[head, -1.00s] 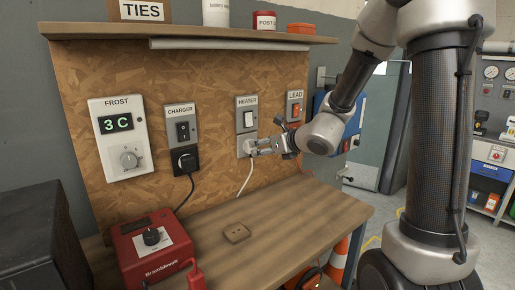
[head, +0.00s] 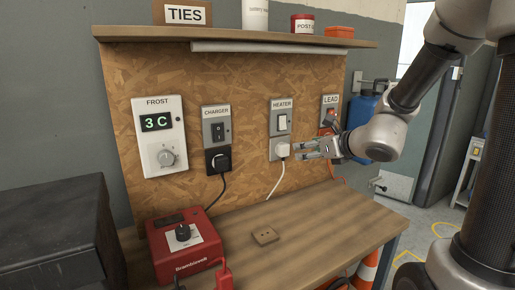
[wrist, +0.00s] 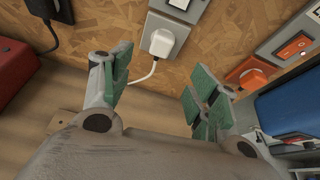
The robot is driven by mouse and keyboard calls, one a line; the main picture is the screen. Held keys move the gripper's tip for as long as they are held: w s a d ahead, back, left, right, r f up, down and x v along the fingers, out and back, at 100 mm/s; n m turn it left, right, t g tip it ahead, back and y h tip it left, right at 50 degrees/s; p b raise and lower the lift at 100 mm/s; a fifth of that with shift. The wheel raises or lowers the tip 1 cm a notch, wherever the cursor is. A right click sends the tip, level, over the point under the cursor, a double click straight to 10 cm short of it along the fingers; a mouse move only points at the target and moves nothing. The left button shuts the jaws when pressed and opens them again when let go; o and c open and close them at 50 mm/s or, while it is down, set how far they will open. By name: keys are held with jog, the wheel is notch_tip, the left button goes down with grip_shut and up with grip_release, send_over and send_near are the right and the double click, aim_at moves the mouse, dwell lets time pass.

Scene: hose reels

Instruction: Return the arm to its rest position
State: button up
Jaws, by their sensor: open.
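My gripper (head: 312,148) is open and empty in front of the board, to the right of the white heater plug (head: 283,149). The plug sits in the socket under the HEATER switch (head: 282,122), with its white cord hanging down. In the wrist view the green-padded fingers (wrist: 158,95) are spread apart, and the white plug (wrist: 162,43) shows beyond them, apart from them. My arm reaches in from the right.
A shelf (head: 240,35) overhangs the board. A black box (head: 50,235) stands at left. An orange cone (head: 368,268) stands beside the bench.

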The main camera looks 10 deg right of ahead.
jog(key=s+f+n+g+y, duration=0.1)
jog(key=s+f+n+g, duration=0.25)
jog(key=s+n, duration=0.5)
jog(key=s+f+n+g, duration=0.2)
jog(key=s+n+g, duration=0.2)
jog(key=s+n, duration=0.5)
jog(key=s+d+r+n+h, duration=0.6)
jog(key=s+d+n, duration=0.4)
jog(key=n, duration=0.3)
jog(key=shift+d+r+g, duration=0.35)
jog(key=shift+d+r, duration=0.1)
jog(key=shift+d, duration=0.15)
